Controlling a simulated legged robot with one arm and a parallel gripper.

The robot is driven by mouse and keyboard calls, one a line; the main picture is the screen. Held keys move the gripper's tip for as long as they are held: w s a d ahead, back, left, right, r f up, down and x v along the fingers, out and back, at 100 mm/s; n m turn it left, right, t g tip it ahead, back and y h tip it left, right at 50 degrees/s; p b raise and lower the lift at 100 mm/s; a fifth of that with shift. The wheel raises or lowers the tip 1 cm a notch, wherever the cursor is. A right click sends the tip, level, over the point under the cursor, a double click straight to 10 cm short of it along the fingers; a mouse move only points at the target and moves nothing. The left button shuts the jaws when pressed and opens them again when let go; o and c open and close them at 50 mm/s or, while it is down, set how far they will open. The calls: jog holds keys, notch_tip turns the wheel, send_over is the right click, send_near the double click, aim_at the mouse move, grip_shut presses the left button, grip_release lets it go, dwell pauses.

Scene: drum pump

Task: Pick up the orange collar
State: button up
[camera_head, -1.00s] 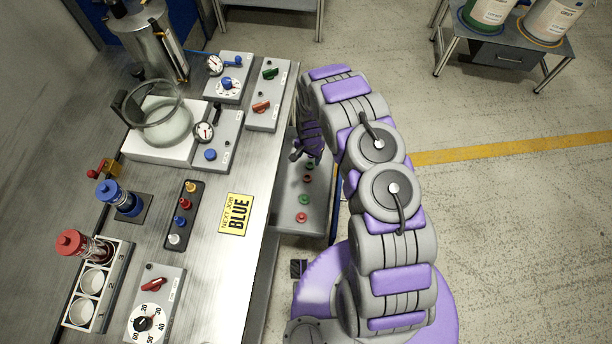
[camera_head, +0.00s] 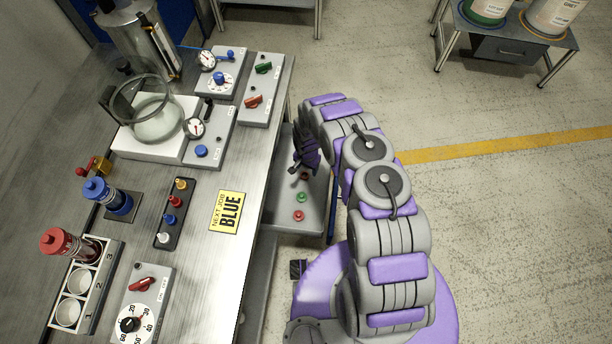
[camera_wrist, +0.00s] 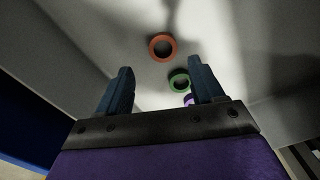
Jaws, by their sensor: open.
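The orange collar (camera_wrist: 162,47) is a ring lying flat on a grey surface, in the upper middle of the wrist view. My gripper (camera_wrist: 160,72) is open and empty, with a finger on each side. The collar shows beyond the fingertips, between their lines and apart from both. In the head view my gripper (camera_head: 295,178) is over a low grey shelf (camera_head: 285,222) beside the bench. Small reddish and green rings show there; I cannot tell for sure which is the orange collar.
A green collar (camera_wrist: 179,82) lies close to the orange one, near the right finger. A purple collar (camera_wrist: 188,99) is partly hidden behind my gripper. The steel bench (camera_head: 205,262), with pump, gauges and switches, stands left of my arm. Open floor lies to the right.

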aim_at(305, 176)
jog(key=f, duration=0.2)
jog(key=a+f+b, duration=0.1)
jog(key=f, duration=0.1)
jog(key=shift+s+a+f, duration=0.1)
jog(key=shift+a+f, duration=0.05)
jog(key=shift+f, duration=0.05)
jog(key=shift+d+r, duration=0.1)
jog(key=shift+d, duration=0.35)
jog(key=shift+c, duration=1.1)
jog(key=c, duration=0.3)
jog(key=shift+a, duration=0.3)
jog(key=c, duration=0.5)
jog(key=shift+c, duration=0.4)
jog(key=shift+d, duration=0.1)
